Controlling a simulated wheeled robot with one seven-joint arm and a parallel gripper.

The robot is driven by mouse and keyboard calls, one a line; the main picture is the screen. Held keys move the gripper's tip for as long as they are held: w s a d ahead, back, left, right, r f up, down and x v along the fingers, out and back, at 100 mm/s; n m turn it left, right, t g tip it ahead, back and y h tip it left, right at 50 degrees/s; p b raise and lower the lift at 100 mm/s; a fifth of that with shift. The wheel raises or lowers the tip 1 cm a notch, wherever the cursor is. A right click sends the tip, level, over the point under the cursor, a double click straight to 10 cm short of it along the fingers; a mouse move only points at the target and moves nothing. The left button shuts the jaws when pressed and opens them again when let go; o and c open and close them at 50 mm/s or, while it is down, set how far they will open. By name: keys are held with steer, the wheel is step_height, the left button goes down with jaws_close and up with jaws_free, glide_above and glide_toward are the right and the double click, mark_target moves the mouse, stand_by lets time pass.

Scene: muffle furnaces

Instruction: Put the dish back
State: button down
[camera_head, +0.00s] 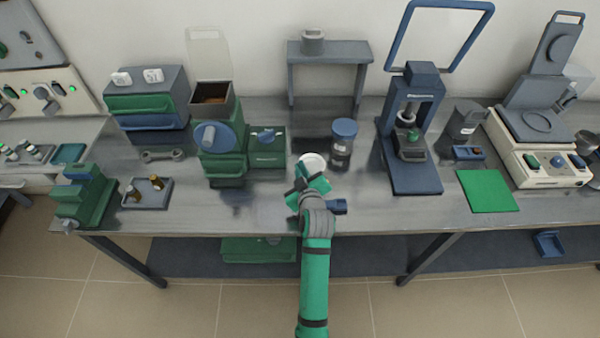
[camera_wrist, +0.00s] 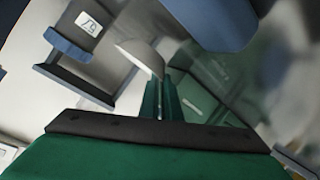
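The dish (camera_head: 312,161) is small, white and round, and shows just beyond my gripper (camera_head: 313,178) over the middle of the bench in the head view. In the wrist view the dish (camera_wrist: 143,55) appears as a pale, tilted half-disc at the tips of my gripper's green fingers (camera_wrist: 160,98). The fingers are close together with the dish's edge between them, so my gripper looks shut on it. The dish's lower side is hidden, and its height above the bench is hard to tell.
A blue-lidded jar (camera_head: 343,143) stands close right of the dish. A green machine (camera_head: 222,145) is to the left, and a blue press (camera_head: 410,125) to the right. A grey raised shelf (camera_head: 331,50) stands behind, bearing a small grey pot (camera_head: 313,41). A green mat (camera_head: 487,190) lies right.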

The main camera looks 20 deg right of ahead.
steer(key=shift+f, duration=0.75)
steer(key=shift+s+d+f, duration=0.2)
steer(key=shift+a, duration=0.2)
steer(key=c, duration=1.9)
jaws_free()
steer(key=shift+a, duration=0.2)
steer(key=shift+c, duration=0.2)
steer(key=shift+d, duration=0.1)
steer(key=shift+s+r, duration=0.1)
steer(key=shift+s, duration=0.2)
steer(key=v, duration=1.1)
steer(key=shift+s+r, duration=0.1)
steer(key=shift+r, duration=0.05)
